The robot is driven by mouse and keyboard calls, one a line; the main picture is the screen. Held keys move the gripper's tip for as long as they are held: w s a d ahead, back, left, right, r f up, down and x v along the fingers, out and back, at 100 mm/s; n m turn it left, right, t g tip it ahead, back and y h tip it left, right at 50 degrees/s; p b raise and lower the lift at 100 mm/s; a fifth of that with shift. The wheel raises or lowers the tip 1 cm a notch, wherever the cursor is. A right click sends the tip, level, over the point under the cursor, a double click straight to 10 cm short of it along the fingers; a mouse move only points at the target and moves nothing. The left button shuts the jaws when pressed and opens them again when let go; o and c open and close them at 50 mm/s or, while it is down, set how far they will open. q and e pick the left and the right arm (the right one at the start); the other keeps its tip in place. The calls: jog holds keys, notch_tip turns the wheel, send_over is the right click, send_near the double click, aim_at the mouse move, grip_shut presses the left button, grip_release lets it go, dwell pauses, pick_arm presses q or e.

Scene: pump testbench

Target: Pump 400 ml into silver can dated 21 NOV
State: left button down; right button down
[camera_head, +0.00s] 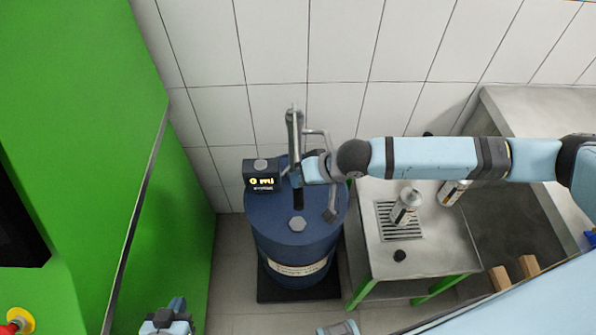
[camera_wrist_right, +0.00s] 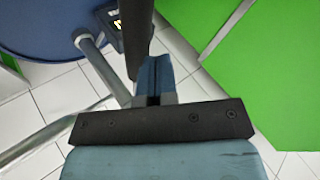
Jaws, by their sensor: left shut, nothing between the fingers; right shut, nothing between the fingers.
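A blue drum (camera_head: 290,242) carries a grey hand pump (camera_head: 295,130) and a dark counter box (camera_head: 262,175) with a lit display that seems to read 0 ml. A silver can (camera_head: 405,208) stands on a drain grate, and another silver can (camera_head: 453,192) stands to its right. Their dates are too small to read. My right gripper (camera_head: 300,176) is shut and empty over the drum beside the pump. In the right wrist view its closed fingers (camera_wrist_right: 154,75) are close beside a dark bar (camera_wrist_right: 137,35); contact is unclear. My left gripper (camera_head: 177,306) is shut and empty, low at the left.
A steel table (camera_head: 440,255) with green legs holds the grate (camera_head: 385,220) and a small black cap (camera_head: 400,255). A green cabinet (camera_head: 170,200) stands at the left, with a red emergency button (camera_head: 12,328). A tiled wall closes the back. My right arm spans above the table.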

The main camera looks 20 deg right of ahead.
aim_at(300, 189)
jog(key=shift+s+f+b, duration=0.15)
jog(key=shift+f+b, duration=0.05)
jog(key=shift+f, duration=0.7)
jog(key=shift+s+f+b, duration=0.1)
jog(key=shift+f+b, duration=0.1)
jog(key=shift+f, duration=0.7)
dwell(1.5)
jog(key=shift+r, duration=0.1)
jog(key=r+p, duration=0.3)
jog(key=shift+w+r+p, duration=0.2)
jog(key=shift+p, duration=0.15)
jog(key=shift+w+r+p, duration=0.1)
jog(key=shift+r+p, duration=0.65)
jog(key=shift+p, duration=0.05)
jog(key=shift+r+p, duration=0.75)
jog(key=shift+p, duration=0.05)
jog(key=shift+w+d+r+p, duration=0.1)
jog(key=shift+w+r+p, duration=0.05)
jog(key=shift+r+p, duration=0.8)
jog(key=shift+w+r+p, duration=0.1)
jog(key=shift+r+p, duration=0.8)
